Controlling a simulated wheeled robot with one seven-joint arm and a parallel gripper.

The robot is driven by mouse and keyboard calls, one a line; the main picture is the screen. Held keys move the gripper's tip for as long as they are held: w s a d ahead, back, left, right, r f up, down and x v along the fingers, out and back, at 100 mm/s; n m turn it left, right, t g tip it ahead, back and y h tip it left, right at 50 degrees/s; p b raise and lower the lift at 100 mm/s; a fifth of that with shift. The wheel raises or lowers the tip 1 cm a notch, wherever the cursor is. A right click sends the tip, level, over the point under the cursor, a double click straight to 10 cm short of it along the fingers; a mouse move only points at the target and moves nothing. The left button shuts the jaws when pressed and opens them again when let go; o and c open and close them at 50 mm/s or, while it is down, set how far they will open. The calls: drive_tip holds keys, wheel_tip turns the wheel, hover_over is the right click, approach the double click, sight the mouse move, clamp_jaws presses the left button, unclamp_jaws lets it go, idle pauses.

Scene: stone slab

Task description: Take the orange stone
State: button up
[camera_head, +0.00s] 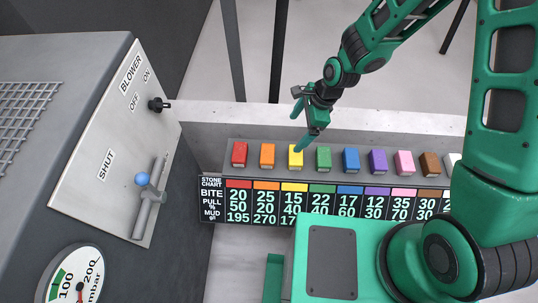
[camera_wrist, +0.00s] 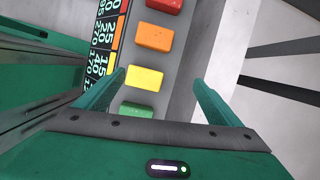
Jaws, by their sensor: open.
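The orange stone (camera_head: 267,155) stands in the row on the slab, between the red stone (camera_head: 239,153) and the yellow stone (camera_head: 295,156). In the wrist view the orange stone (camera_wrist: 154,38) lies beyond my fingertips, with the yellow stone (camera_wrist: 145,78) nearer. My gripper (camera_head: 298,130) is open and empty, above the row around the yellow stone. In the wrist view the two green fingers of my gripper (camera_wrist: 158,78) are spread to either side of the yellow stone's line. I cannot tell its exact height above the stones.
Green (camera_head: 323,159), blue (camera_head: 351,160) and more stones continue the row to the right. A stone chart (camera_head: 212,214) runs along the row's front. A blower panel (camera_head: 120,150) with a knob and lever stands at left.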

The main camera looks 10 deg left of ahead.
drive_tip(key=m, duration=0.1)
approach(268, 152)
drive_tip(key=d, duration=0.1)
drive_tip(key=shift+m+g+y, duration=0.3)
drive_tip(key=shift+y, duration=0.1)
drive_tip(key=x, duration=0.4)
drive_tip(key=shift+w+f, duration=0.3)
drive_tip(key=shift+w, duration=0.05)
drive_tip(key=shift+x, duration=3.25)
drive_tip(key=shift+s+a+r, duration=0.1)
drive_tip(key=shift+s+a, duration=0.05)
drive_tip(key=shift+s, duration=0.05)
drive_tip(key=c, duration=1.3)
